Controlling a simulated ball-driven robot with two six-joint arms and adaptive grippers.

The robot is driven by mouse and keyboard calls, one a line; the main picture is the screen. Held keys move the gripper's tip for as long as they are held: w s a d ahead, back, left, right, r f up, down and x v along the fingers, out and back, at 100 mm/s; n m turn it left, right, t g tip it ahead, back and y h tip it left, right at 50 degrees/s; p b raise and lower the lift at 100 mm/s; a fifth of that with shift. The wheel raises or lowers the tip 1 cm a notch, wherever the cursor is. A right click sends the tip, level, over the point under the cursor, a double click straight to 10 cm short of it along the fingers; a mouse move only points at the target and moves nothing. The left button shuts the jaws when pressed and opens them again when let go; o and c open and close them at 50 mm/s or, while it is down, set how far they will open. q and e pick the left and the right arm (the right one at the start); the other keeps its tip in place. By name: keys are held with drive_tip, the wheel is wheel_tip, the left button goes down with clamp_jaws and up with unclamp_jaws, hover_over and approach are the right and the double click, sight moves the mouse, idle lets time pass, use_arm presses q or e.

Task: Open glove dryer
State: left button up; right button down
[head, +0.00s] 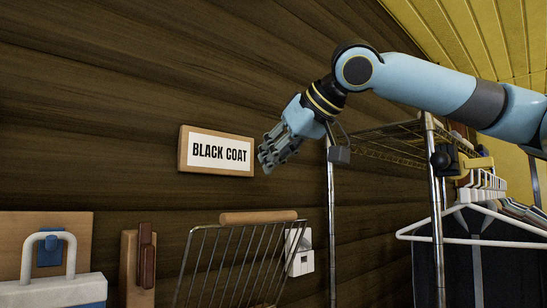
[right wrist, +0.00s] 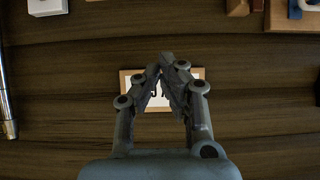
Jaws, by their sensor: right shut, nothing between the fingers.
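A wire rack of thin metal rods (head: 225,265) with a wooden bar (head: 258,217) along its top leans out from the dark plank wall, low in the middle of the head view. It looks like the glove dryer, but no label on it shows; its lower part is cut off by the frame. My right gripper (head: 266,160) is shut and empty, above the rack and in front of the right edge of the "BLACK COAT" sign (head: 219,151). In the right wrist view its fingertips (right wrist: 165,66) meet in front of the sign (right wrist: 131,80). My left gripper is not in view.
A metal shelf stand (head: 331,240) and a rail of hangers with dark clothes (head: 505,265) stand at the right. A white box (head: 301,262) is behind the rack's right side. Wooden boards (head: 131,270) and a white-handled item (head: 60,289) are at lower left.

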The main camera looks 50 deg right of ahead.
sight(257, 228)
drive_tip(key=p+x, duration=0.3)
drive_tip(key=x, duration=0.1)
drive_tip(key=shift+w+r, duration=0.1)
drive_tip(key=shift+r, duration=0.15)
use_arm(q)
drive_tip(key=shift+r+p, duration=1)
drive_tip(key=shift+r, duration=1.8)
use_arm(e)
drive_tip(key=shift+w+f, duration=0.3)
drive_tip(key=shift+f, duration=0.35)
drive_tip(key=shift+w+f, duration=0.3)
drive_tip(key=shift+f, duration=0.35)
drive_tip(key=shift+w+f, duration=0.35)
drive_tip(key=shift+f, duration=0.25)
drive_tip(key=s+f+b, duration=0.1)
drive_tip(key=b, duration=0.3)
drive_tip(key=shift+f, duration=0.15)
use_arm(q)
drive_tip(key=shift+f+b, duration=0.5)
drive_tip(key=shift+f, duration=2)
use_arm(e)
drive_tip(key=shift+s, duration=0.25)
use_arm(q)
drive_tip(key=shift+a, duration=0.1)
use_arm(e)
drive_tip(key=shift+a, duration=0.1)
